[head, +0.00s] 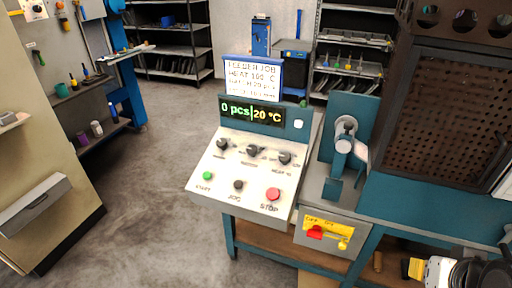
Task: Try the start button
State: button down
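The start button (208,175) is a small green knob at the left of the bottom row on the sloping white control panel (222,192), with the label START below it. Beside it are a dark JOG button (238,185) and a larger red STOP button (273,194). The display (252,112) above reads "0 pcs" and "20 °C". What looks like my gripper (411,268) shows at the bottom right corner, well to the right of the panel. It is cut off, and its fingers are not clear. Nothing touches the start button.
Three black knobs (252,150) sit above the buttons. A job card (252,80) stands over the display. The floor (150,190) left of the panel is clear.

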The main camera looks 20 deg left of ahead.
aim_at(206, 175)
jog(key=j+u, duration=0.15)
jog(key=u, duration=1.35)
